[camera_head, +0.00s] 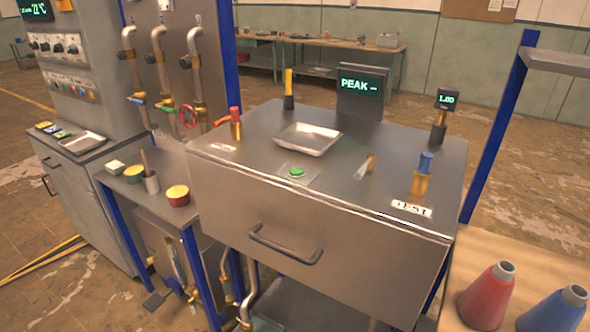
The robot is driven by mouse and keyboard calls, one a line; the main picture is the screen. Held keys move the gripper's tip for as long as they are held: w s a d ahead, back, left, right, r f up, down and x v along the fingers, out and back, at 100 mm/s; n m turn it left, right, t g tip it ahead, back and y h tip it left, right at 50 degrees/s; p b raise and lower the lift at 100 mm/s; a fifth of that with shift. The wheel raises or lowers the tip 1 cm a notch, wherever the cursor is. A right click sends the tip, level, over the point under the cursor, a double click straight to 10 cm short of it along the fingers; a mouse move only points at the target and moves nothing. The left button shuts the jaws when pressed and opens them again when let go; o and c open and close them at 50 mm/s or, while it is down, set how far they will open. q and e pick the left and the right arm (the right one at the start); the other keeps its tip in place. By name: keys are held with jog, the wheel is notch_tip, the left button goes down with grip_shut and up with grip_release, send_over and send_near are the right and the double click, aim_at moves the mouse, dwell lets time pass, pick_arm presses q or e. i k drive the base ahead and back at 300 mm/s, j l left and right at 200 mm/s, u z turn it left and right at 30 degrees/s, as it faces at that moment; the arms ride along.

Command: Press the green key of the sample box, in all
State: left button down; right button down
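The sample box looks to be the large grey metal box (300,215) in the middle, with a handle (286,246) on its front. A round green key (296,172) sits on a pale square plate (287,177) on its top, near the front edge. Nothing covers the key. Neither of my grippers shows in the head view.
On the box top stand a metal tray (307,139), a red-handled valve (235,124), a blue-topped brass fitting (422,176), a "PEAK" display (361,86) and a small display (446,99). Red (487,296) and blue (555,312) cones stand at lower right. Blue posts (497,125) flank the box.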

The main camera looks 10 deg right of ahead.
aim_at(296, 171)
jog(key=i+j+z, duration=0.2)
jog(key=j+z, duration=0.2)
jog(key=j, duration=0.75)
jog(key=j+z, duration=0.4)
jog(key=j, duration=0.75)
